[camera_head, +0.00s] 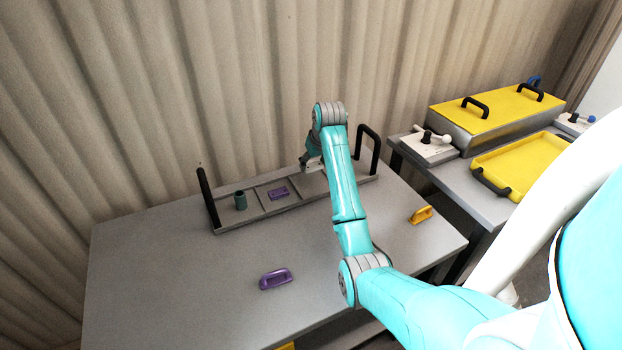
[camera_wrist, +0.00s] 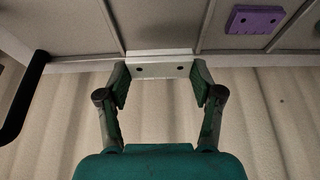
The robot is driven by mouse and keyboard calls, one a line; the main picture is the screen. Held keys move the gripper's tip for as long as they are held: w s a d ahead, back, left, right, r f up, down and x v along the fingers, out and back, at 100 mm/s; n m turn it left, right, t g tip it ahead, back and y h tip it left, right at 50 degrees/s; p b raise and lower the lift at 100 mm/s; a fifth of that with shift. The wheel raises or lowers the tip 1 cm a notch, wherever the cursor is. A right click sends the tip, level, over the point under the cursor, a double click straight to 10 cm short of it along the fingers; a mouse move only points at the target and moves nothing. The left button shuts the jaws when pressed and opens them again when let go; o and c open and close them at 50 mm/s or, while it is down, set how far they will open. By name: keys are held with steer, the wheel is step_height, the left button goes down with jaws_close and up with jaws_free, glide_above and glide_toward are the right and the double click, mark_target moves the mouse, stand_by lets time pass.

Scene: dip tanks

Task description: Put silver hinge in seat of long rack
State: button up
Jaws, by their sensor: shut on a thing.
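The silver hinge (camera_wrist: 160,69) is a pale plate with two dark holes, held between the fingertips of my gripper (camera_wrist: 160,80). My gripper (camera_head: 311,163) is over the right part of the long rack (camera_head: 250,221), near its back side. In the wrist view the hinge overlaps the rack's rim (camera_wrist: 80,65), beside an open compartment. I cannot tell whether it touches the rack. A purple hinge (camera_head: 278,193) lies in the rack's middle section and also shows in the wrist view (camera_wrist: 255,20). My arm hides part of the rack's right side.
Upright black handles (camera_head: 208,197) (camera_head: 369,149) rise at both rack ends. A purple handle-shaped piece (camera_head: 275,278) and a yellow one (camera_head: 420,214) lie on the grey table (camera_head: 150,270).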

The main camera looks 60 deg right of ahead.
mark_target(312, 182)
step_height(312, 182, down, 7)
steer(key=shift+r, duration=0.15)
stand_by(0.4)
steer(key=o, duration=1.2)
steer(key=v, duration=1.2)
steer(key=shift+r, duration=0.1)
